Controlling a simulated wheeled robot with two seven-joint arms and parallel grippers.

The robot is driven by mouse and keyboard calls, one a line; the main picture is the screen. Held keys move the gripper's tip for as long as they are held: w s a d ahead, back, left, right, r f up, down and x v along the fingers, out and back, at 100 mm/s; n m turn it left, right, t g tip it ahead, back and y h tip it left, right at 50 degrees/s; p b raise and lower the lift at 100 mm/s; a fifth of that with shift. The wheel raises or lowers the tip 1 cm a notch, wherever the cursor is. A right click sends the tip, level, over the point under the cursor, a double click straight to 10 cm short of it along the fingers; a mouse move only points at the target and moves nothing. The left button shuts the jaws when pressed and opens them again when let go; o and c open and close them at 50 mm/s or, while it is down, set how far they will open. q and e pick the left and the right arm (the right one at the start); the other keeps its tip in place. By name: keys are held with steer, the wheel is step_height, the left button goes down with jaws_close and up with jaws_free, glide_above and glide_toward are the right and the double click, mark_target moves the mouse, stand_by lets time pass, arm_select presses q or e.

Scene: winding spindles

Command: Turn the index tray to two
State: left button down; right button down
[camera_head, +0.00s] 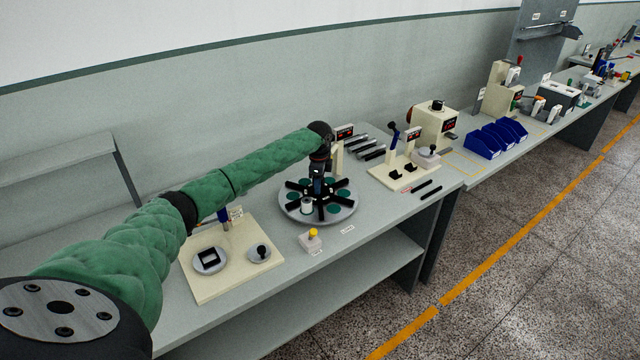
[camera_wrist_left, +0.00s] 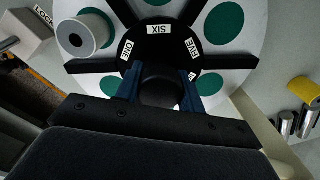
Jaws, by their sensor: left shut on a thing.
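The index tray (camera_head: 287,204) is a round grey disc with black spokes and green round pads, on the bench. In the left wrist view its pale face (camera_wrist_left: 257,18) fills the top. A black hub (camera_wrist_left: 160,65) at its centre carries the labels ONE, SIX and FIVE; no TWO label is visible. A white spool (camera_wrist_left: 85,33) stands on the tray near the ONE label; it also shows in the head view (camera_head: 307,205). My left gripper (camera_head: 318,182) points down over the tray's centre. Its blue fingers (camera_wrist_left: 160,88) are shut on the hub from both sides. My right gripper is out of view.
A cream board (camera_head: 215,280) with round fixtures lies to the left. Dark rods (camera_head: 368,147) lie behind to the right. Blue bins (camera_head: 497,138) stand farther right.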

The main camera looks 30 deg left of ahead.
arm_select(q)
steer(key=shift+w+a+r, duration=0.1)
steer(key=shift+a+r, duration=0.05)
steer(key=shift+r, duration=0.15)
steer(key=c, duration=0.9)
jaws_free()
steer(key=shift+f, duration=0.1)
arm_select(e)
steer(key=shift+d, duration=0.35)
arm_select(q)
step_height(320, 180, up, 2)
steer(key=shift+r+b, duration=0.25)
steer(key=shift+b, duration=0.6)
step_height(320, 180, up, 4)
steer(key=shift+r+b, duration=0.1)
steer(key=shift+b, duration=0.6)
steer(key=shift+r, duration=0.5)
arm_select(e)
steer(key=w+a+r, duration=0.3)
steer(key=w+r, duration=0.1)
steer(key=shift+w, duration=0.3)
